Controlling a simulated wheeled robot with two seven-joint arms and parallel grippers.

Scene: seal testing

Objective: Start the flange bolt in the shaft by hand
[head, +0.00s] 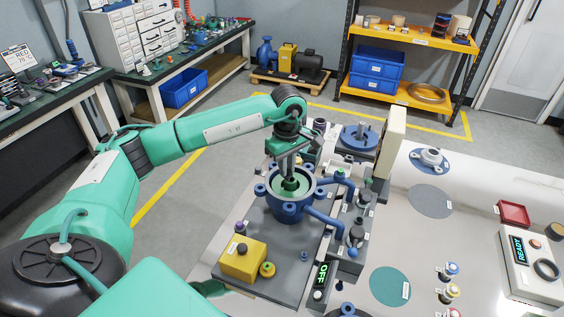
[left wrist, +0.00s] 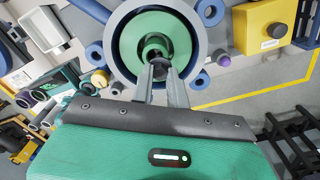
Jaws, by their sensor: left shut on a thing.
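The blue round pump housing (head: 289,211), with a green inside, stands on a grey base plate; it also shows in the left wrist view (left wrist: 121,70). A dark green shaft piece (left wrist: 154,43) sits in its middle. My left gripper (head: 290,174) points down over the housing's centre. In the left wrist view its fingertips (left wrist: 161,73) are shut on a small dark piece, apparently the flange bolt (left wrist: 158,62), at the shaft's centre. The fingers hide most of the bolt, and I cannot tell whether it is in the shaft. My right gripper is not in view.
A yellow block (head: 242,262) stands at the base plate's front left. Blue pipes (head: 325,222) run from the housing to grey valve blocks at its right. A beige upright post (head: 391,140) rises behind. A red tray (head: 513,214) and a READY console (head: 530,262) are at far right.

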